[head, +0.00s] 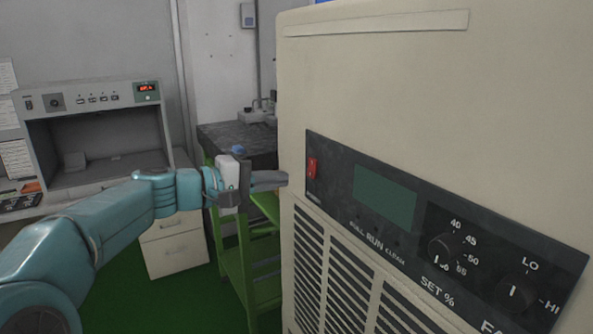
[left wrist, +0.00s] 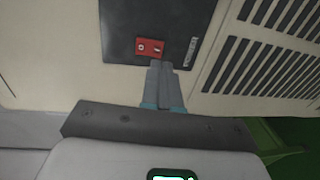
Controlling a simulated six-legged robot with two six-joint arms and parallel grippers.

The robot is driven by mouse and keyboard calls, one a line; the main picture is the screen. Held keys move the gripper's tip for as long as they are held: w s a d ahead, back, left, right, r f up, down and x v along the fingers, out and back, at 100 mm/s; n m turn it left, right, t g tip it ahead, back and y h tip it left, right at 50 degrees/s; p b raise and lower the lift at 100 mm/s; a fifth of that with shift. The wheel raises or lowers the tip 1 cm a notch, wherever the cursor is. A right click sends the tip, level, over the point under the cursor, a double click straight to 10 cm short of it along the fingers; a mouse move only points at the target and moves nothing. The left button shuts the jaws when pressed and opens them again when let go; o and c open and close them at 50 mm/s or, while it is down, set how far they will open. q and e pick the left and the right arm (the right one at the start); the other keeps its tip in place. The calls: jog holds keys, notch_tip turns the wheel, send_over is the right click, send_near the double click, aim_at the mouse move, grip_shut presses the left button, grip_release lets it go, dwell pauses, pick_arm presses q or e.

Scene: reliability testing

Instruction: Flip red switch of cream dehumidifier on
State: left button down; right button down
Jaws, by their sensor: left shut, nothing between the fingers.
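The cream dehumidifier (head: 400,80) fills the right of the head view, with a black control panel (head: 335,155) on its front. The red switch (head: 312,168) sits at the panel's left end. In the left wrist view the red switch (left wrist: 149,48) lies just beyond the fingertips. My left gripper (head: 286,178) is shut and empty, its tips just left of the switch and slightly below it in the head view. In the wrist view the left gripper (left wrist: 160,66) points at the panel's edge by the switch. I cannot tell whether the tips touch. My right gripper is not in view.
The panel also has a green display (head: 385,197) and a humidity knob (head: 442,248). Vent slats (head: 345,285) lie below. A green-framed stand (head: 235,265) is behind my left gripper, and a grey bench instrument (head: 95,110) stands at the left.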

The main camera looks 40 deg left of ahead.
aim_at(310, 176)
pick_arm(q)
jog(key=p+x, duration=0.1)
jog(key=x, duration=0.3)
jog(key=shift+d+r, duration=0.1)
jog(key=shift+d, duration=0.05)
jog(key=shift+w, duration=0.45)
jog(key=shift+w+f, duration=0.1)
jog(key=shift+f, duration=0.1)
